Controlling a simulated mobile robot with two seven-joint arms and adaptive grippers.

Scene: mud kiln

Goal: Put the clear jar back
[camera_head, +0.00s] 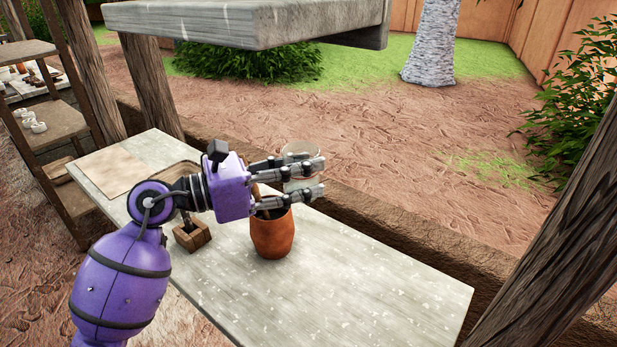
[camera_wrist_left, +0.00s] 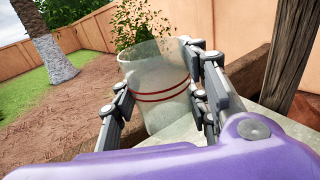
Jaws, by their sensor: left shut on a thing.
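The clear jar (camera_wrist_left: 160,88) is see-through with two thin red bands around it. My left gripper (camera_wrist_left: 163,108) is shut on it, with a finger on each side, in the left wrist view. In the head view the jar (camera_head: 299,150) shows above and between the fingers of the left gripper (camera_head: 318,178), held over the far edge of the table. The fingers cover part of the jar there. My right gripper is not in view.
A grey table (camera_head: 350,285) stands below, its right part clear. An orange-brown clay pot (camera_head: 272,236) stands under the gripper. A small wooden block (camera_head: 192,237) is left of it. A thick grey slab (camera_head: 245,24) hangs above. A post (camera_head: 565,225) rises at right.

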